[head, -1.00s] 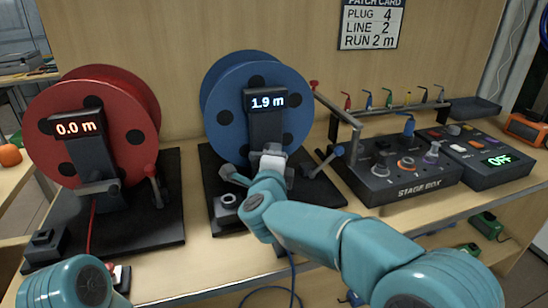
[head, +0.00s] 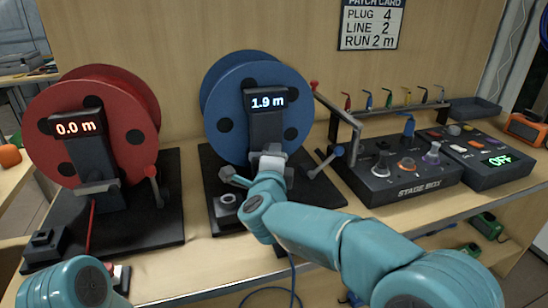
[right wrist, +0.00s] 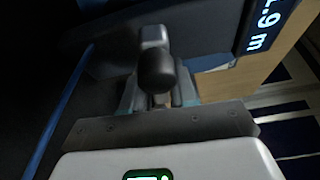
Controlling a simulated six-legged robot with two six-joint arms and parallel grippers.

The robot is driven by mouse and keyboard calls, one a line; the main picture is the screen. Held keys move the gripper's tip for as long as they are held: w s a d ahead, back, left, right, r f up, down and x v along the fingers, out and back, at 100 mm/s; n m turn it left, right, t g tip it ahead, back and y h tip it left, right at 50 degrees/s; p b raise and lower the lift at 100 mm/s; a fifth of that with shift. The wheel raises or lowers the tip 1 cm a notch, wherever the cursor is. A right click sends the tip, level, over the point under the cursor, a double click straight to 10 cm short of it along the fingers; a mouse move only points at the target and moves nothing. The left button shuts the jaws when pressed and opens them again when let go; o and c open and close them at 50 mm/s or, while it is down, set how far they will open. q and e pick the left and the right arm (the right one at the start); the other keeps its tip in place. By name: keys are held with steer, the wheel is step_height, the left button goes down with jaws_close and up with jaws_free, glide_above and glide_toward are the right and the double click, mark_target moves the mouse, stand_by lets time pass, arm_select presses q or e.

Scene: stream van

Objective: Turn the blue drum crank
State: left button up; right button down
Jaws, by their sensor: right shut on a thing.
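The blue drum (head: 222,92) stands on a black base at the middle back, with a display (head: 266,101) in front reading 1.9 m. My right gripper (head: 270,164) is low in front of the drum, below the display, and covers most of the crank in the head view. In the right wrist view a dark rounded crank handle (right wrist: 157,72) sits between the fingers of my right gripper (right wrist: 158,98), which is shut on it. My left gripper is not in view; only part of my left arm shows at the lower left.
A red drum (head: 80,97) reading 0.0 m stands at left. The stage box (head: 408,185), a rack of coloured plugs and a panel reading OFF (head: 490,172) fill the right side. A patch card (head: 370,25) hangs behind.

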stand_by(0.4)
steer(key=c, duration=1)
jaws_free()
steer(key=shift+c, duration=0.2)
steer(key=s+a, duration=0.1)
steer(key=s, duration=1.5)
steer(key=shift+s+r, duration=0.15)
steer(key=shift+r, duration=0.1)
steer(key=shift+a, duration=0.1)
